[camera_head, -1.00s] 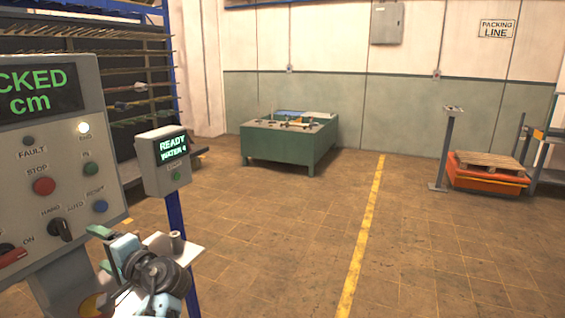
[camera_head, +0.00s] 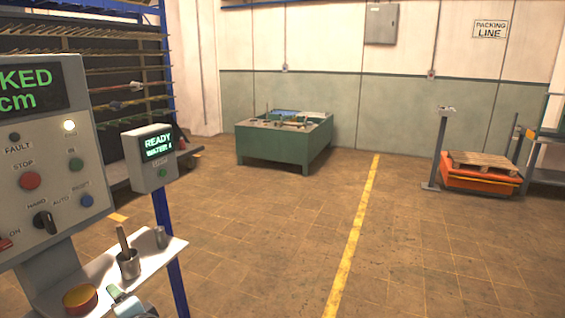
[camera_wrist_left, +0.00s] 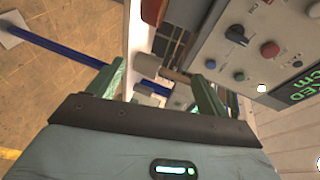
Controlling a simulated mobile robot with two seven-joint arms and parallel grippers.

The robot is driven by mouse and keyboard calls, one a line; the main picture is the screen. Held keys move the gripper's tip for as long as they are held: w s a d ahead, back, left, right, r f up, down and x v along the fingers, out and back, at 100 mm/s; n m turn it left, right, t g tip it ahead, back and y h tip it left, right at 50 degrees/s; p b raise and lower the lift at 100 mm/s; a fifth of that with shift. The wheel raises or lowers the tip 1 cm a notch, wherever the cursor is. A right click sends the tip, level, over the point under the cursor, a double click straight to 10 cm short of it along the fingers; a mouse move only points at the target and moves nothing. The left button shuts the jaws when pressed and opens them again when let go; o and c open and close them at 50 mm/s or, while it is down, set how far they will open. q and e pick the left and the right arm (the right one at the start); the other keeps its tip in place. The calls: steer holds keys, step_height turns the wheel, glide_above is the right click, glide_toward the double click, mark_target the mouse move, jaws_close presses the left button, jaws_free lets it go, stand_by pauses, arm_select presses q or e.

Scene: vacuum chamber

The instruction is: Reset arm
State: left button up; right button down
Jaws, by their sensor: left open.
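The grey control panel (camera_head: 55,160) stands at the left in the head view, its display cut off to "KED" and "cm". It carries a blue button (camera_head: 86,201) labelled reset, a red stop button (camera_head: 29,181) and a black hand/auto knob (camera_head: 44,222). The blue button also shows in the left wrist view (camera_wrist_left: 210,64). My left gripper (camera_wrist_left: 158,84) is open in the wrist view. A greyish cylinder (camera_wrist_left: 174,75) appears between its fingers, apparently beyond them; I see no grip on it. Only a little of my left gripper shows at the head view's bottom edge. My right gripper is not in view.
A "READY" box (camera_head: 150,158) stands on a blue post.

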arm_select(q)
steer(key=s+d+f+h, duration=0.4)
steer(key=s+f, duration=0.3)
steer(key=f, duration=0.3)
steer(key=s+d+f+h, duration=0.4)
steer(key=s+f, duration=0.4)
steer(key=f, duration=0.1)
steer(key=s+d+f+n+h, duration=0.1)
steer(key=s+d+h, duration=0.1)
steer(key=s, duration=0.5)
steer(key=s+d+f+n+h, duration=0.2)
steer(key=s+d, duration=0.1)
steer(key=s, duration=0.4)
steer(key=s+d+f+n+g+h, duration=0.1)
steer(key=s+d+f+h, duration=0.1)
steer(key=s, duration=0.5)
steer(key=shift+s+d+f+n, duration=0.15)
steer(key=shift+s+d+n, duration=0.2)
steer(key=shift+d, duration=0.5)
